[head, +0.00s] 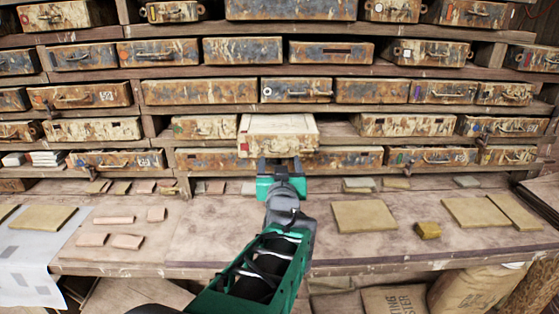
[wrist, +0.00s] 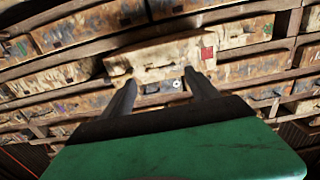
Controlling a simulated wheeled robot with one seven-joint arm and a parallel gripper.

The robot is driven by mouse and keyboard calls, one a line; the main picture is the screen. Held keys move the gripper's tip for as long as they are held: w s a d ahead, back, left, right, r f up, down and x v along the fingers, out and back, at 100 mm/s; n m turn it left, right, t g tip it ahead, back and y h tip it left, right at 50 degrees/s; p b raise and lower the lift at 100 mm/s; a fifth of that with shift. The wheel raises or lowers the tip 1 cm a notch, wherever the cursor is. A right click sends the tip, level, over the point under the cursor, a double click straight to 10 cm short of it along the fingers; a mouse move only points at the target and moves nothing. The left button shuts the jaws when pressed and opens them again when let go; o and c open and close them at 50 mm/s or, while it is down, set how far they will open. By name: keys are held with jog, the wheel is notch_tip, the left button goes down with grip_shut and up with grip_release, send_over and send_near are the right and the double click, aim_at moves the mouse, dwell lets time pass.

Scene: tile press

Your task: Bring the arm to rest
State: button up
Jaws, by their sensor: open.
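My gripper (head: 277,166) is at the end of my arm, which reaches forward over the bench toward the shelves. In the wrist view my gripper (wrist: 160,92) shows two dark fingers spread apart with nothing between them. In front of it a pale drawer (head: 278,136) with a red label juts out of the shelf row. The drawer also shows in the wrist view (wrist: 160,60), just beyond the fingertips. Whether the fingers touch the drawer front I cannot tell.
Weathered drawers fill the shelves behind. The wooden bench (head: 200,245) holds flat tiles (head: 364,216), small pinkish pieces (head: 127,241) and a yellow block (head: 428,230). A white sheet (head: 35,250) lies at the left. Sacks (head: 480,290) stand below the bench at right.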

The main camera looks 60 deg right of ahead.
jog(key=shift+s+a, duration=0.15)
jog(key=shift+a, duration=0.15)
jog(key=w+a+f+n+t+y, duration=0.1)
jog(key=w+a+f+n+y, duration=0.3)
jog(key=w+a, duration=0.6)
jog(key=w+a+f+n+t+y, duration=0.1)
jog(key=w+a+f+n+y, duration=0.2)
jog(key=w+a+f+y, duration=0.65)
jog(key=s+a+f+n+g, duration=0.2)
jog(key=a+n+g, duration=0.1)
jog(key=a, duration=1.3)
jog(key=s+a+f+n+g+y, duration=0.2)
jog(key=s+a, duration=0.5)
jog(key=a, duration=0.5)
jog(key=shift+s+f+n+g, duration=0.25)
jog(key=shift+f+n+g, duration=0.15)
jog(key=shift+f+g, duration=0.4)
